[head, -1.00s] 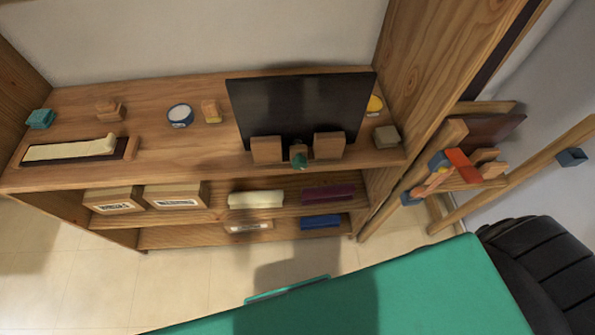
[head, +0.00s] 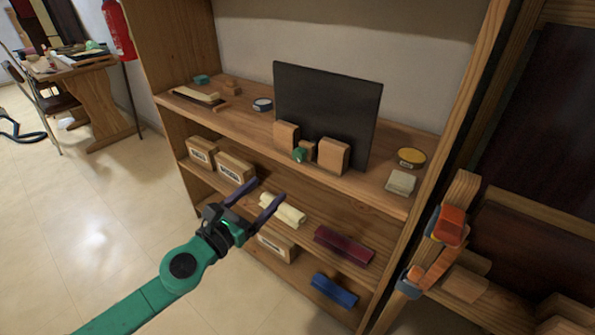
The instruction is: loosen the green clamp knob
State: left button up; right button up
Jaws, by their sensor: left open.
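The green clamp knob (head: 299,155) sits at the front of a wooden clamp (head: 307,148) on the shelf's top board. Wooden blocks stand on both sides of it, and a dark upright panel (head: 328,105) rises behind. My left gripper (head: 262,192) is open and empty, with its two dark fingers spread. In the picture it is below and left of the knob, in front of the shelf and apart from it. My right gripper is not in view.
The wooden shelf (head: 240,118) holds labelled boxes (head: 236,168), a cream roll (head: 283,210), a maroon item (head: 343,245) and a blue item (head: 334,290). An orange and blue clamp (head: 447,225) is on the right frame.

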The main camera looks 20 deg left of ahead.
pick_arm(q)
jog(key=p, duration=0.2)
send_near(297, 157)
jog(key=p+x, duration=0.1)
jog(key=x, duration=0.7)
jog(key=shift+w+d, duration=0.15)
jog(key=shift+w, duration=0.2)
grip_shut()
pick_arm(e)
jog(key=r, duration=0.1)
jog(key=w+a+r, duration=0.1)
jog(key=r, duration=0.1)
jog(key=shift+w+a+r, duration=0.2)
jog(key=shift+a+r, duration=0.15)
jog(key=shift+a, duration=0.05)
